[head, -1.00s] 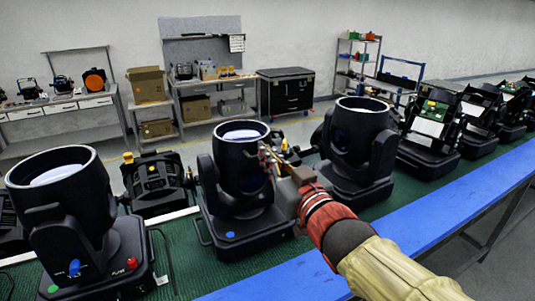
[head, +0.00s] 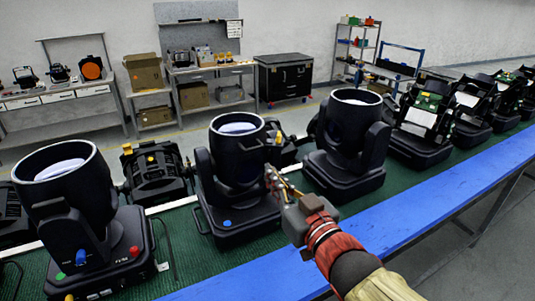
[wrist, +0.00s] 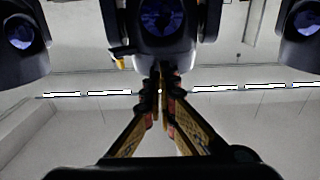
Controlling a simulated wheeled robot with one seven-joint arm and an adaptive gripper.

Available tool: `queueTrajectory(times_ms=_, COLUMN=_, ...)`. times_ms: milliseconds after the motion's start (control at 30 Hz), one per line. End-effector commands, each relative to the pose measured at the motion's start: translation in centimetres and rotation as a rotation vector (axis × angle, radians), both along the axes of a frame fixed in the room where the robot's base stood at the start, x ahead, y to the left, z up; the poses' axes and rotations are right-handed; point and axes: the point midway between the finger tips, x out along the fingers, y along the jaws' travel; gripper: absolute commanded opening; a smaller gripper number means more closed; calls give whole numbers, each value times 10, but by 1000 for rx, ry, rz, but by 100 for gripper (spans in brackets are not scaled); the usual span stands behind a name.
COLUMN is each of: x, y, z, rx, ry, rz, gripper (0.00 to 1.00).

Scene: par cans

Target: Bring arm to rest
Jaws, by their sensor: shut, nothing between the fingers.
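My gripper (head: 272,176) is in the head view, in front of the middle par can (head: 238,178) and at its lower right. In the wrist view my gripper (wrist: 160,82) has its two fingers meeting at the tips, with nothing between them. The middle par can is black and upright, with a blue dot on its base. Another par can (head: 70,225) stands at the left, with blue and red knobs and a green dot. A third par can (head: 345,140) stands to the right. Whether my gripper touches the middle can cannot be told.
The cans stand on a green mat (head: 185,250) with a blue rail (head: 420,205) along its near edge. More lamp units (head: 425,120) line up at the right. Benches (head: 70,97) and a black case (head: 285,80) stand by the back wall. Open floor shows at lower right.

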Motion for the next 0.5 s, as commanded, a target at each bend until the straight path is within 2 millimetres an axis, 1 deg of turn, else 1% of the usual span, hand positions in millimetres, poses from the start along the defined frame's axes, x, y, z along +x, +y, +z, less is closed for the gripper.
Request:
queueTrajectory(times_ms=100, x=-8, y=-4, z=-10, rx=0, ry=1, rz=-1, gripper=0)
queueTrajectory(times_ms=267, x=-12, y=-8, z=-21, rx=-26, ry=9, rz=-9, gripper=0)
queueTrajectory(times_ms=367, x=-9, y=-18, z=-44, rx=-80, ry=75, rz=-46, gripper=0)
queueTrajectory(times_ms=433, x=-9, y=-31, z=-73, rx=-134, ry=165, rz=-91, gripper=0)
queueTrajectory(times_ms=500, x=-14, y=-49, z=-100, rx=-191, ry=272, rz=-141, gripper=0)
